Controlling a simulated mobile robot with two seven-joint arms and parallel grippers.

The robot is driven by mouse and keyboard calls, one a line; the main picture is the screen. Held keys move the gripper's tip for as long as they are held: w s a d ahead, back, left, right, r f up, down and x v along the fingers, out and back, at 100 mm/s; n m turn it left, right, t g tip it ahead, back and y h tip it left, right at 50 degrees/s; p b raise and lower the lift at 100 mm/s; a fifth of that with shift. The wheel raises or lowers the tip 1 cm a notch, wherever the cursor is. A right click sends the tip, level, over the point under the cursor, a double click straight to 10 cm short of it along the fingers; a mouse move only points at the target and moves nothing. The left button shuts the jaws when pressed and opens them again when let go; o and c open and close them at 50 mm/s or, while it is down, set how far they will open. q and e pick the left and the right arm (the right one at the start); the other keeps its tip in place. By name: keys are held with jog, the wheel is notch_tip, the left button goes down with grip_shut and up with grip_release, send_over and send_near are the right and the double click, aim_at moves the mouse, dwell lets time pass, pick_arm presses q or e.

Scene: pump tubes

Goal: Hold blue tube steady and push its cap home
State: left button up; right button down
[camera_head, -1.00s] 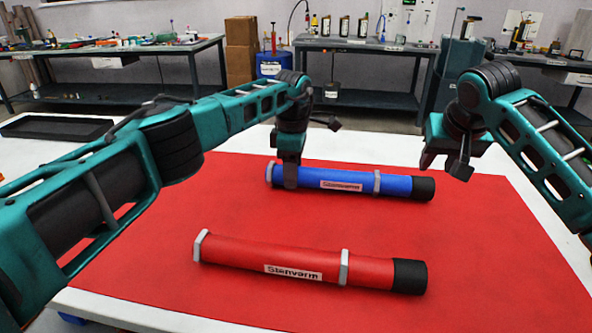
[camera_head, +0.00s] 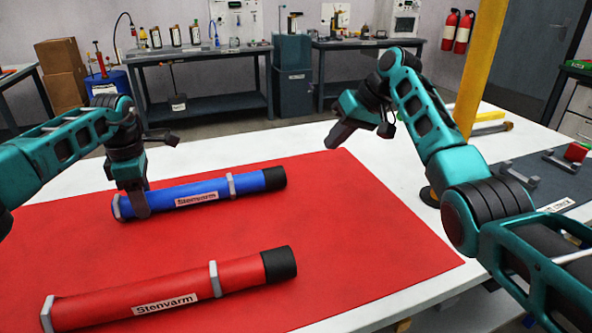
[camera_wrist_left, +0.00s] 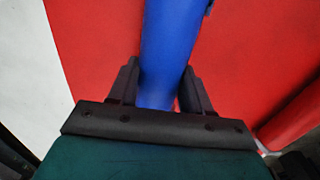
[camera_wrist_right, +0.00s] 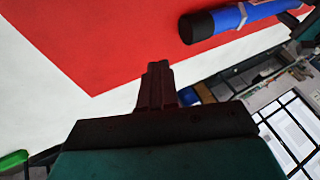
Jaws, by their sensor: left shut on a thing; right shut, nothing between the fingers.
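The blue tube (camera_head: 202,190) lies on the red mat, with a black cap (camera_head: 274,178) at its right end and grey collars near its ends. My left gripper (camera_head: 137,208) is shut on the tube near its left end; the left wrist view shows the blue tube (camera_wrist_left: 168,60) between its fingers. My right gripper (camera_head: 338,135) is shut and empty, held above the table beyond the mat's back edge, to the right of the cap and apart from it. In the right wrist view the black cap (camera_wrist_right: 196,27) shows at the top, beyond the closed fingers (camera_wrist_right: 156,75).
A red tube (camera_head: 160,298) with a black cap lies on the red mat (camera_head: 350,230) in front. The mat's right part is clear. A yellow post (camera_head: 478,75) stands at the table's right, near a dark mat (camera_head: 535,180) with small fixtures. Workbenches stand behind.

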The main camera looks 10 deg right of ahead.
aim_at(281, 173)
jog(key=shift+d+f+y, duration=0.3)
jog(key=shift+d+y, duration=0.1)
jog(key=shift+d, duration=0.15)
jog(key=x, duration=1)
jog(key=shift+s, duration=0.15)
jog(key=shift+a+f, duration=0.1)
jog(key=shift+a, duration=0.15)
jog(key=shift+s+a, duration=0.2)
jog(key=shift+a, duration=0.7)
jog(key=shift+s+a, duration=0.15)
jog(key=shift+a, duration=0.7)
pick_arm(q)
jog(key=shift+d, duration=0.1)
pick_arm(e)
jog(key=a, duration=0.2)
jog(key=s+a, duration=0.1)
jog(key=shift+a, duration=0.4)
jog(key=shift+w+d, duration=0.1)
